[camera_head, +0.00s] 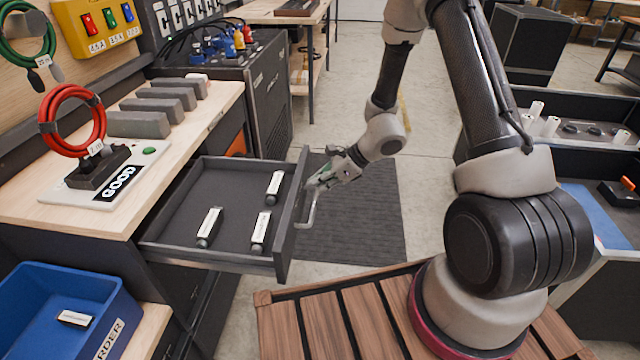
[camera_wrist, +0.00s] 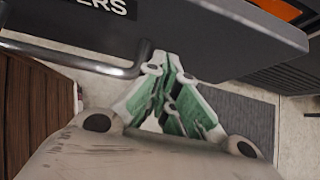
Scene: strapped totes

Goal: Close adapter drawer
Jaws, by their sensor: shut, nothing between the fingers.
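The adapter drawer (camera_head: 200,248) is a dark grey drawer pulled out from under the wooden bench in the head view. Several small white-labelled adapters lie inside it, one of them near the front left (camera_head: 209,227). Its front panel carries a grey bar handle (camera_head: 309,207). My gripper (camera_head: 318,184) is at the outer side of the front panel, close to the handle. In the wrist view my gripper (camera_wrist: 168,95) has its green-padded fingers together, beside the handle bar (camera_wrist: 90,62) and the drawer front (camera_wrist: 190,35). I cannot tell whether they touch.
A blue bin (camera_head: 60,310) stands at the lower left. A board labelled GOOD (camera_head: 122,182) with a red cable coil (camera_head: 72,122) is on the bench. A dark mat (camera_head: 370,215) covers open floor beyond the drawer. A dark cabinet (camera_head: 265,95) stands behind.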

